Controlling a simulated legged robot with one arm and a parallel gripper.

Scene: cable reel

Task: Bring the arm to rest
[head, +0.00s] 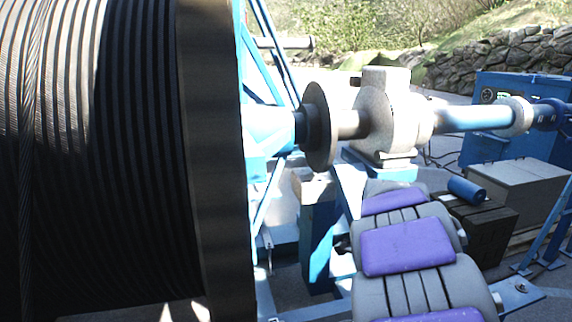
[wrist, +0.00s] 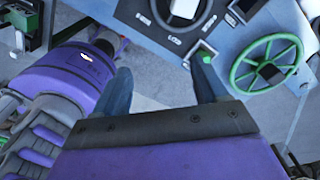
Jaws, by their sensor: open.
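My gripper (wrist: 164,88) shows in the wrist view, with its purple body and dark base plate at the bottom. Its two dark fingers stand wide apart, and the gap between them is empty, with grey floor behind it. My gripper cannot be made out in the head view. In the wrist view, a grey-blue panel (wrist: 222,42) with dials lies beyond the fingertips. The right fingertip overlaps the panel's lower edge in the picture; I cannot tell whether they touch. A green handwheel (wrist: 291,58) is to the right of the fingers.
In the head view, a large reel wound with cable (head: 95,150) fills the left. Its shaft runs right through a disc (head: 318,125) and a grey bearing housing (head: 380,112). A blue cabinet (head: 520,92), a grey box (head: 520,185) and a stone wall (head: 500,52) stand at the right.

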